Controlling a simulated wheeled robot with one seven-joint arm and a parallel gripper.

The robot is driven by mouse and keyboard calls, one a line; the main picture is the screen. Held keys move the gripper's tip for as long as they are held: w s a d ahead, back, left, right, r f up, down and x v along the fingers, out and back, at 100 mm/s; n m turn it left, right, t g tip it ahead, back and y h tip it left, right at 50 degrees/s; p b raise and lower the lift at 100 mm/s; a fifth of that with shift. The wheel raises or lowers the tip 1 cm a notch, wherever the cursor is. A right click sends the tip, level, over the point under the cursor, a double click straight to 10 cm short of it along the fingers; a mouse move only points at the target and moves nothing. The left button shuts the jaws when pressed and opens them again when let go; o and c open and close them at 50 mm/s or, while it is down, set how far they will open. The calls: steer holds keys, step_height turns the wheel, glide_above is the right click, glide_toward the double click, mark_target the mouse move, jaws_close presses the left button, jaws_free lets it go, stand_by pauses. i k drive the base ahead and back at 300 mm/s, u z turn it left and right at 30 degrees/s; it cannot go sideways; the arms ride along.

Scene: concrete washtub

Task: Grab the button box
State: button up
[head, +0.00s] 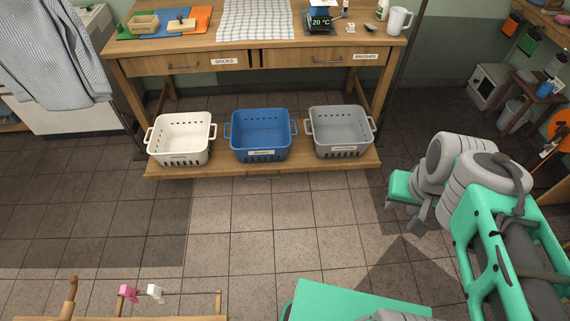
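No box in the head view carries a readable mark naming it as the button box. A small open wooden box (144,24) sits on the coloured mats at the left end of the tabletop. Beside it, to the right, is a small wooden piece with a dark knob or handle (181,24). What the box holds is too small to tell. My gripper (404,216) is at the right, over the floor and well away from the table. Its fingers look apart, with nothing visible between them.
The wooden table (230,50) has two labelled drawers. Its low shelf (205,168) bears a white basket (181,158), a blue basket (261,155) and a grey basket (340,146). A wooden rack (150,319) is at lower left. The tiled floor (240,220) between is clear.

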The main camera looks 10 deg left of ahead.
mark_target(141, 24)
steer(key=u, duration=0.7)
steer(key=i, duration=0.85)
steer(key=u, duration=0.4)
